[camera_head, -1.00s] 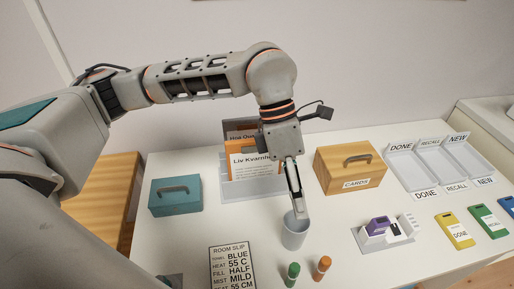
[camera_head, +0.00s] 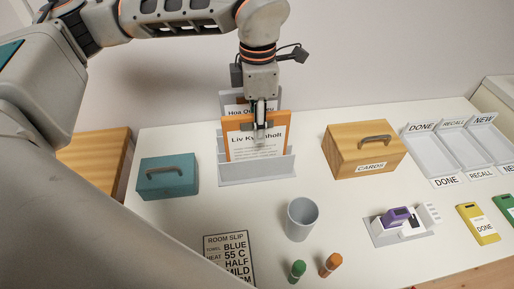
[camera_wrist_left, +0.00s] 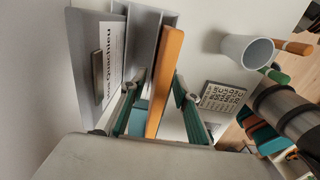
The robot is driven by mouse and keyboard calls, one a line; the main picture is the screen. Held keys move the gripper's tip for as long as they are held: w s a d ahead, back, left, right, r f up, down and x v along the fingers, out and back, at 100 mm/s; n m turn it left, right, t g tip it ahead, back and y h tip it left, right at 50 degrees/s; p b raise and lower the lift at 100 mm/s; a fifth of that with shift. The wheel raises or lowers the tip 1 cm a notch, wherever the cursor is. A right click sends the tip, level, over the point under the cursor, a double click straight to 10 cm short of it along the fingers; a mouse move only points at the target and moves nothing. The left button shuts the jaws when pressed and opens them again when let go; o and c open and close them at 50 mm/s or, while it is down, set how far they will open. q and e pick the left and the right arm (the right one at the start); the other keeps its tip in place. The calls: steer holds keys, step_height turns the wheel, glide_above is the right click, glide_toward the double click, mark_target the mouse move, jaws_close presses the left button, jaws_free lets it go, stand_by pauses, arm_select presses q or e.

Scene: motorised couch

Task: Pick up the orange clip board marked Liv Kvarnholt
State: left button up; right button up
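The orange clip board (camera_head: 231,139) marked Liv Kvarnholt stands upright in the front of a grey rack (camera_head: 257,172). My left gripper (camera_head: 260,128) is at its top edge and hides part of the name. In the left wrist view the clip board (camera_wrist_left: 166,75) is seen edge-on between the two fingers of my left gripper (camera_wrist_left: 158,82). The fingers are spread, one on each side, with gaps visible. Behind stands another board (camera_head: 238,104) marked Hoa Quachieu, partly hidden. My right gripper is not in view.
A teal box (camera_head: 167,177) stands left of the rack and a wooden CARDS box (camera_head: 362,153) right of it. A grey cup (camera_head: 301,219), green marker (camera_head: 297,271) and orange marker (camera_head: 330,265) are in front. Labelled trays (camera_head: 432,157) stand at the right.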

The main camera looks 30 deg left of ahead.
mark_target(256, 147)
arm_select(q)
step_height(256, 147, down, 6)
stand_by(0.4)
steer(key=shift+a+f, duration=0.1)
jaws_close()
